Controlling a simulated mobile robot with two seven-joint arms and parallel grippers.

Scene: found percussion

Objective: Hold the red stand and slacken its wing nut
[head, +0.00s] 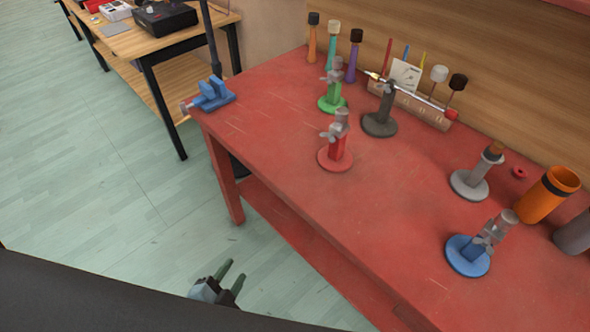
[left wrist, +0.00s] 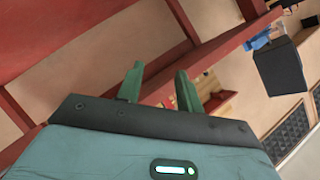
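The red stand (head: 336,155) stands upright on the red table near its front left part. It has a round red base, a red post and a grey clamp on top. Its grey wing nut (head: 328,136) sticks out to the left of the post. My left gripper (head: 234,276) is below and in front of the table's front edge, well apart from the stand. Its two green fingers are spread with nothing between them, as the left wrist view also shows (left wrist: 158,84). My right gripper is in neither view.
On the red table (head: 290,115) are a green stand (head: 332,100), a dark grey stand (head: 379,122), a blue stand (head: 468,256), a light grey stand (head: 470,184) and an orange cup (head: 545,198). A blue vise (head: 212,95) sits at the left corner. The table's front middle is clear.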

